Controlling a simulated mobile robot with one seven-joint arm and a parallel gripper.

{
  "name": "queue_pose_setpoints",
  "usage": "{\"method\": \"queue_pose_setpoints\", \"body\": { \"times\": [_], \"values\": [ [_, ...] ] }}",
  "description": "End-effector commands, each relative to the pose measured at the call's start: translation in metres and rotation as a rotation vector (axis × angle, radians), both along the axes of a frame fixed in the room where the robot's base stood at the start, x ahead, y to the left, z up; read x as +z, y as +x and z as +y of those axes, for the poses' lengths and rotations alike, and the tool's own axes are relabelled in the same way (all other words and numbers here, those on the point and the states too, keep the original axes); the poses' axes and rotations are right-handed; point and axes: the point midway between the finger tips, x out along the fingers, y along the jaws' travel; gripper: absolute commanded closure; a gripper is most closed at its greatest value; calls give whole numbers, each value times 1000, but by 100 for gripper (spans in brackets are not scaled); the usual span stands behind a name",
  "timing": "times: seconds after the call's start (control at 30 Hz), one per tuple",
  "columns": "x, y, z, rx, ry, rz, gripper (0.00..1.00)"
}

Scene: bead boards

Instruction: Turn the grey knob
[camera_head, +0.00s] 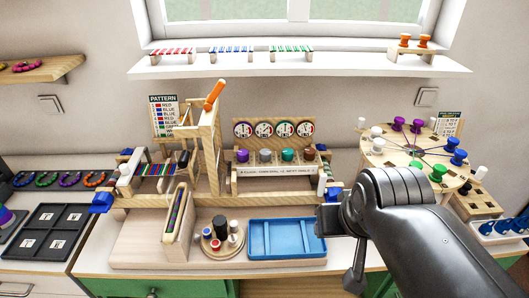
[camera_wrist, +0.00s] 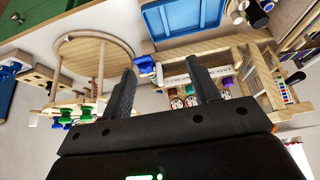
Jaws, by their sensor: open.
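A row of small knobs stands on the wooden panel (camera_head: 275,172) below several round dials in the head view. The grey knob (camera_head: 266,156) looks pale grey-beige and sits between a purple knob (camera_head: 243,156) and a teal knob (camera_head: 288,155). A brown knob (camera_head: 308,153) is at the right end. In the wrist view the panel appears upside down, and I cannot clearly pick out the grey knob there. My gripper (camera_wrist: 160,68) is open, with its two dark fingers apart and nothing between them. In the head view my arm is right of the panel and its fingers are not clear.
A blue tray (camera_head: 287,222) lies in front of the panel. A wooden frame with an orange-handled lever (camera_head: 214,94) rises to its left. A round board (camera_head: 389,158) with coloured pegs stands at the right. A window shelf (camera_head: 340,66) runs above.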

Motion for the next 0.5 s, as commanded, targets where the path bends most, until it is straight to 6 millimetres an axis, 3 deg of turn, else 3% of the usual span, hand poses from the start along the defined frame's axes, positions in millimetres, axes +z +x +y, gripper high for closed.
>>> {"method": "queue_pose_setpoints", "body": {
  "times": [0.33, 0.5],
  "values": [
    [1, 1, 0, -1, 0, 1, 45],
    [14, 19, 4, -25, 7, 30, 45]
  ]
}}
